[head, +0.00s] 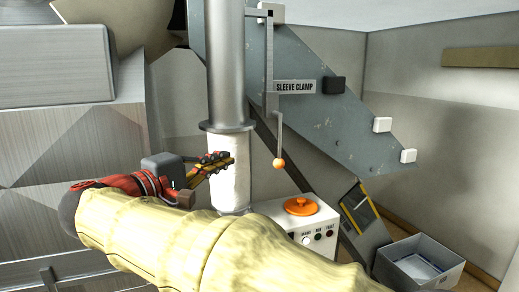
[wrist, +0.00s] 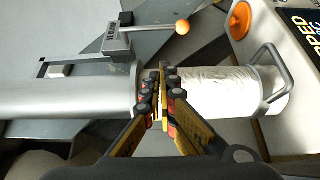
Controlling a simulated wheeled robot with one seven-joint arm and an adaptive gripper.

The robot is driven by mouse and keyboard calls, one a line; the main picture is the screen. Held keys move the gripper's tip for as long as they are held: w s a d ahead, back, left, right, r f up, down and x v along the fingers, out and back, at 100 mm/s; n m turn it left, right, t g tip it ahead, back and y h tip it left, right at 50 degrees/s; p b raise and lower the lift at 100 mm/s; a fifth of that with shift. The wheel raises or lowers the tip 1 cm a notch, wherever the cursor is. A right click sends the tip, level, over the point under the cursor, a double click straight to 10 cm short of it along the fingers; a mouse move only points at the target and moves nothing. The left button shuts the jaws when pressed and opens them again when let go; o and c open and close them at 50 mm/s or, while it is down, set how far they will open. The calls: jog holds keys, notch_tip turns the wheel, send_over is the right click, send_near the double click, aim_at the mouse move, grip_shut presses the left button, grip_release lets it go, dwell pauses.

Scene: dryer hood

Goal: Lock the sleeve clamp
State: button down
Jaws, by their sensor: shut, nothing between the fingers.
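The white wrinkled sleeve (head: 231,188) is below the flange of the metal pipe (head: 226,70). My gripper (head: 231,159) is shut and empty, in front of the sleeve's upper part and left of the ball. In the wrist view my gripper (wrist: 161,72) overlaps the flange area; contact cannot be told.
A white control box (head: 318,228) with an orange knob (head: 301,205) stands below the lever. An open grey bin (head: 418,262) is at lower right. A slanted grey panel (head: 330,120) with white blocks is behind the lever. A metal cabinet (head: 70,150) fills the left.

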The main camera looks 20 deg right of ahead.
jog(key=p+x, duration=0.1)
jog(key=x, duration=0.8)
jog(key=shift+w+d+p, duration=0.1)
jog(key=shift+p, duration=0.25)
jog(key=d, duration=0.4)
jog(key=shift+d+p, duration=0.25)
jog(key=shift+p, duration=0.1)
jog(key=shift+d+f+b, duration=0.1)
jog(key=shift+f+b, duration=0.1)
jog(key=shift+b, duration=0.2)
jog(key=shift+d+b, duration=0.15)
jog(key=shift+b, duration=0.3)
